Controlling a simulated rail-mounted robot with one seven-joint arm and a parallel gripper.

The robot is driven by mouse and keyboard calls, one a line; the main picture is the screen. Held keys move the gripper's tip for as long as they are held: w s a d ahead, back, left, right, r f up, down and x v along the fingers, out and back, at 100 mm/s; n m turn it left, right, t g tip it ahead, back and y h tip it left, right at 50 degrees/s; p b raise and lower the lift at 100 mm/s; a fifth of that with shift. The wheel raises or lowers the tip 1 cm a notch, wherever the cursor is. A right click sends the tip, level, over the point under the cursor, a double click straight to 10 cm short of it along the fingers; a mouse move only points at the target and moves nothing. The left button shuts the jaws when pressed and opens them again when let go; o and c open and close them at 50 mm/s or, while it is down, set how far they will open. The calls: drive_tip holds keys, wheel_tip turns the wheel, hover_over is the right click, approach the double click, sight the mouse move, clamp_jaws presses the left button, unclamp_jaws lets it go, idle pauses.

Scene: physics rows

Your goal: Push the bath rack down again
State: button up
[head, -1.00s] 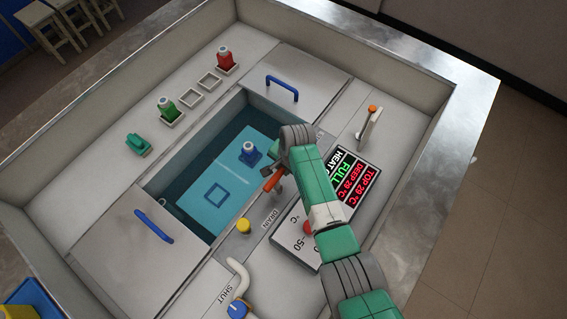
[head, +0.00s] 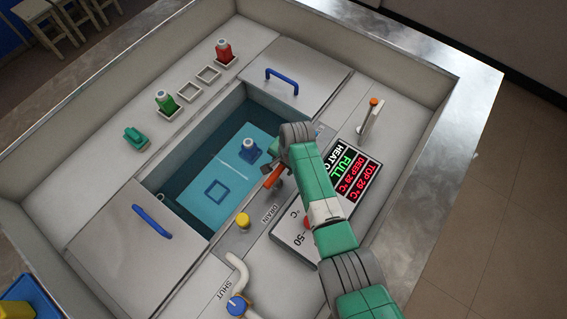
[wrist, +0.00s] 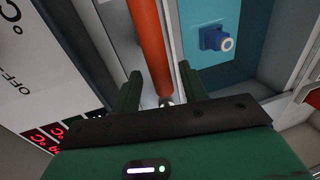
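The bath rack (head: 205,215) is a light blue flat panel inside the sunken bath (head: 165,180). I cannot tell how deep the rack sits. An orange lever handle (head: 272,175) stands at the bath's right edge. In the wrist view the handle (wrist: 150,45) runs between the fingers of my gripper (wrist: 160,90), which are apart.
Sliding covers with blue handles (head: 152,221) (head: 282,83) flank the bath. A yellow knob (head: 243,220) by "DRAIN", a display panel (head: 352,172) and a blue-knobbed tap (head: 237,305) line the right side.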

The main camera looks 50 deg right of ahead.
wheel_tip(320, 180, up, 8)
drive_tip(key=s+p, duration=0.1)
drive_tip(key=p, duration=0.1)
drive_tip(key=shift+s+f, duration=0.15)
drive_tip(key=shift+s, duration=0.1)
drive_tip(key=shift+d, duration=0.1)
